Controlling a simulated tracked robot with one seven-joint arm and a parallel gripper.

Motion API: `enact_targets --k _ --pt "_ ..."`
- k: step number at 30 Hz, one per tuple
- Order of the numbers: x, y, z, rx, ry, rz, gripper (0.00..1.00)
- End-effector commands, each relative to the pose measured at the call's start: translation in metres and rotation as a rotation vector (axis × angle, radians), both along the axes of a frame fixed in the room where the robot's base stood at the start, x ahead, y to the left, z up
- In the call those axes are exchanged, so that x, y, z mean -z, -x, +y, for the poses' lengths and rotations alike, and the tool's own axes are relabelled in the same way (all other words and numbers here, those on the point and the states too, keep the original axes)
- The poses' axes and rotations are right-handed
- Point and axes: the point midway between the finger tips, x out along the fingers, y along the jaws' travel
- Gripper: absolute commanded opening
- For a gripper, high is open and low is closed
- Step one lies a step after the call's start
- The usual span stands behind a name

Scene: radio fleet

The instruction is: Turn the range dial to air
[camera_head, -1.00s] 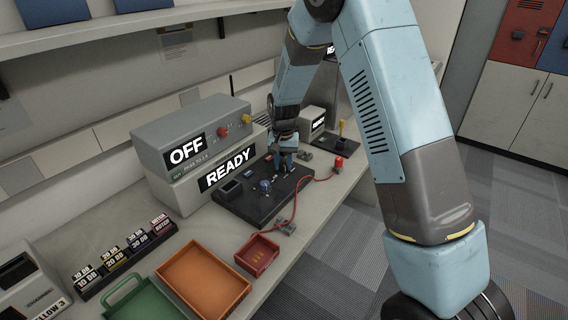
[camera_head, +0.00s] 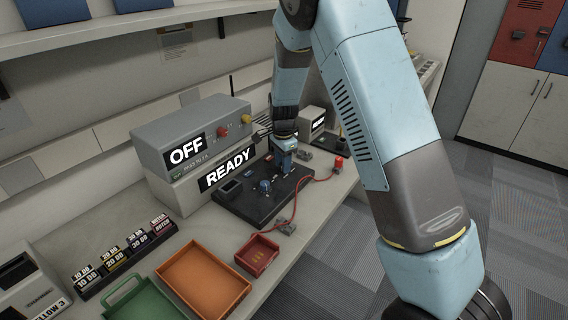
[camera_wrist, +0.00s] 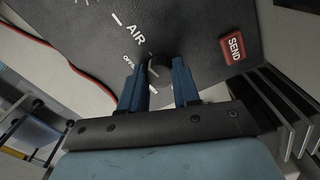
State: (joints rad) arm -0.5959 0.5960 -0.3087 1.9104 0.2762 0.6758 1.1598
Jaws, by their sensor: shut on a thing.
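My gripper (camera_wrist: 160,84) points at the black panel (camera_wrist: 195,30), which bears a white AIR mark and another mark partly hidden that seems to read OFFSET. Its two blue fingers are shut on a dark round dial (camera_wrist: 159,69), one on each side. The dial's pointer is hard to make out. A red SEND button (camera_wrist: 236,47) is right of the dial in the wrist view. In the head view my gripper (camera_head: 283,163) is over the black panel (camera_head: 243,211) on the bench, and the arm hides the dial.
A grey unit reading OFF (camera_head: 187,150) and READY (camera_head: 228,168) stands behind the panel. A blue knob (camera_head: 265,186) is on the panel, left of my gripper. A red cable (camera_head: 298,203) runs along its right side. Orange (camera_head: 205,281) and red (camera_head: 259,256) trays stand in front.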

Motion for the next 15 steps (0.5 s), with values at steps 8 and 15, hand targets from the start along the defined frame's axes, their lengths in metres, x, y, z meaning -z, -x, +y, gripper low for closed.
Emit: enact_targets --k 8,15 --pt "0.0017 0.0023 0.0002 0.153 0.002 0.006 0.01" --pt "0.0016 0.0024 0.0004 0.213 0.002 0.006 0.01"
